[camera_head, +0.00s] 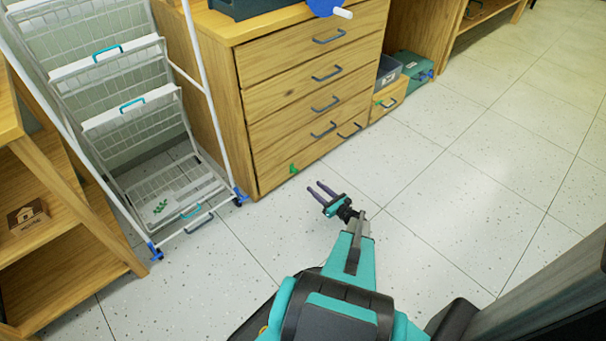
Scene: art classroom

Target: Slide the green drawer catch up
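A small green piece (293,168) sits low on the front of the wooden drawer cabinet (262,114), near its bottom left. Another small green piece (378,102) shows at the left of a small wooden drawer box (389,99), right of the cabinet. I cannot tell from this view which is the catch, nor how far up either one sits. My gripper (314,186) is over the floor in front of the cabinet, right of the low green piece and apart from it. Its two dark fingers are spread with nothing between them.
A white wire basket rack (126,108) on blue-footed legs stands left of the cabinet. A wooden shelf (60,262) is at the left edge. A blue handwheel (326,6) with a white grip shows at the cabinet top. Speckled floor (450,200) is open to the right.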

